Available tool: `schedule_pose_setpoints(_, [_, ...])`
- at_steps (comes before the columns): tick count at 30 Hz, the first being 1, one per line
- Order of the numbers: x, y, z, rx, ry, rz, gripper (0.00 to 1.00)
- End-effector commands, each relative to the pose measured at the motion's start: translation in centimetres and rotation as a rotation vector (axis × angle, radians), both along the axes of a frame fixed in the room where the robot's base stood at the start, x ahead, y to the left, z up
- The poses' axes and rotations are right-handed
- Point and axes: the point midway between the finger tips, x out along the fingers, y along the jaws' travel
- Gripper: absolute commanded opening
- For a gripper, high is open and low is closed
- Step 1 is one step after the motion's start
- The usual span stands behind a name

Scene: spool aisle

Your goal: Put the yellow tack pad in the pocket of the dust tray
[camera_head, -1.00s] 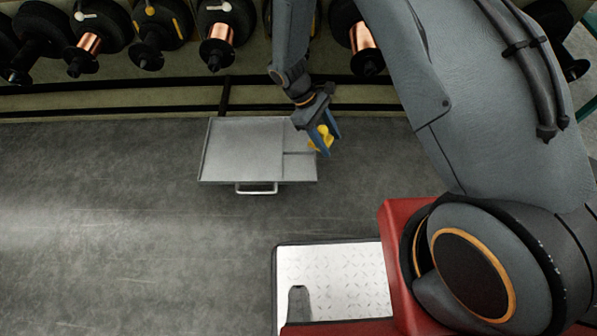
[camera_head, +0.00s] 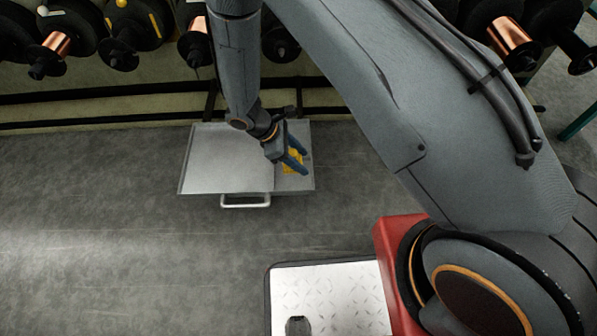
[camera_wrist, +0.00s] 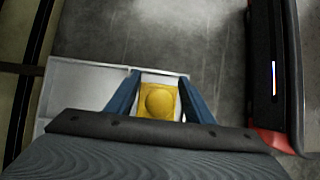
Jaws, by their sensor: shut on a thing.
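The yellow tack pad (camera_head: 291,162) is between the blue fingers of my gripper (camera_head: 299,160), which is shut on it. In the wrist view the pad (camera_wrist: 158,101) shows as a square with a round raised middle, a finger on each side. The grey metal dust tray (camera_head: 225,160) lies on the floor with its handle towards me. My gripper and the pad are over the right part of the tray, where the smaller compartments are. The gripper hides part of these compartments. I cannot tell whether the pad touches the tray floor.
A rack with black spools (camera_head: 130,28), some wound with copper wire, runs along the back. A dark rail lies low in front of it. The grey floor (camera_head: 90,220) left of the tray is clear. My red base and white plate are at the lower right.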

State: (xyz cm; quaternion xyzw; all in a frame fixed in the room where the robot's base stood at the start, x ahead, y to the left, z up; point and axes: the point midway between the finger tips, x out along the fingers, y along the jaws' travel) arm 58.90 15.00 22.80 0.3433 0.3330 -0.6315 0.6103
Motion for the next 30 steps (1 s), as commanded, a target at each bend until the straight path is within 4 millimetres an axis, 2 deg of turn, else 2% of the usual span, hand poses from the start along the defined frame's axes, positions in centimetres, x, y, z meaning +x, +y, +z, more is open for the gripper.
schedule_pose_setpoints(1, [0.1, 0.0, -1.2, -0.001, 0.001, 0.0, 0.23])
schedule_pose_setpoints(8, [0.0, 0.0, -3.4, 0.0, 0.0, 0.0, 0.23])
schedule_pose_setpoints(13, [0.0, 0.0, -5.8, 0.0, 0.0, -0.001, 0.23])
schedule_pose_setpoints(26, [0.0, 0.0, -6.4, 0.0, -0.001, -0.002, 0.23])
schedule_pose_setpoints(27, [0.0, 0.0, -6.3, 0.0, -0.001, -0.002, 0.54])
schedule_pose_setpoints(29, [0.0, 0.0, -6.3, 0.0, -0.001, -0.002, 0.65])
schedule_pose_setpoints(30, [0.0, 0.0, -6.3, 0.0, -0.001, -0.002, 0.67])
